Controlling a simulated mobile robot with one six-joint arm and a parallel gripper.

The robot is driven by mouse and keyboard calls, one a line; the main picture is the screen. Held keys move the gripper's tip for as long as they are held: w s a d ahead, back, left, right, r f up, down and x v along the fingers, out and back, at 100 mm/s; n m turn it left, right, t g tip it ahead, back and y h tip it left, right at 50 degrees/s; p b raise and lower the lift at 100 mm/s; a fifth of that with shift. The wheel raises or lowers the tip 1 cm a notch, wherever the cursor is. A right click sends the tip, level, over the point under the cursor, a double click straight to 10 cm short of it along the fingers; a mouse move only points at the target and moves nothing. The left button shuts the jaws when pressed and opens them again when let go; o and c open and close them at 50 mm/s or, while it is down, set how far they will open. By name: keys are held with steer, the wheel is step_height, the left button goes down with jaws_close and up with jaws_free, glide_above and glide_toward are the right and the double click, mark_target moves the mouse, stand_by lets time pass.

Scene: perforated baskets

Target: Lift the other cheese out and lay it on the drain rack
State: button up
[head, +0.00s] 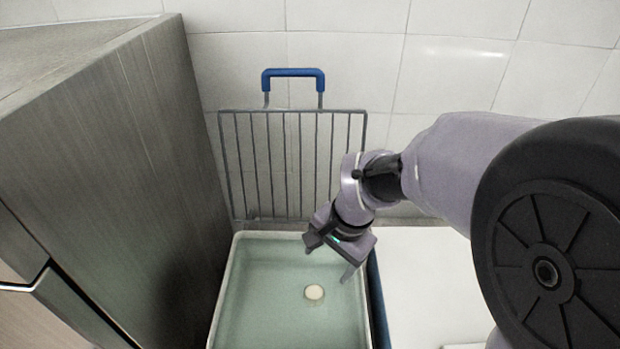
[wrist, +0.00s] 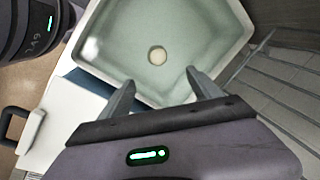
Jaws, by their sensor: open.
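One small round cream-coloured cheese (head: 314,292) sits in the pale green liquid of a white-rimmed tub (head: 232,262). It also shows in the wrist view (wrist: 157,55), just beyond the gap between my fingertips. My gripper (head: 330,261) is open and empty over the back right part of the tub, above and apart from the cheese. Its two spread fingers show in the wrist view (wrist: 160,82). A grey wire rack (head: 290,160) with a blue handle (head: 293,73) is behind the tub. No cheese shows on it; my arm hides its lower right part.
A tall grey-brown cabinet (head: 140,170) stands close along the tub's left side. A white surface (head: 430,285) with a dark blue edge lies to the right of the tub. A tiled wall (head: 450,70) closes off the back.

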mark_target(317, 290)
steer(key=b+x, duration=0.2)
steer(key=x, duration=0.3)
steer(key=b+x, duration=0.2)
steer(key=x, duration=0.4)
steer(key=d+b+x, duration=0.1)
steer(key=b+x, duration=0.1)
steer(key=x, duration=0.4)
steer(key=shift+a+f, duration=0.1)
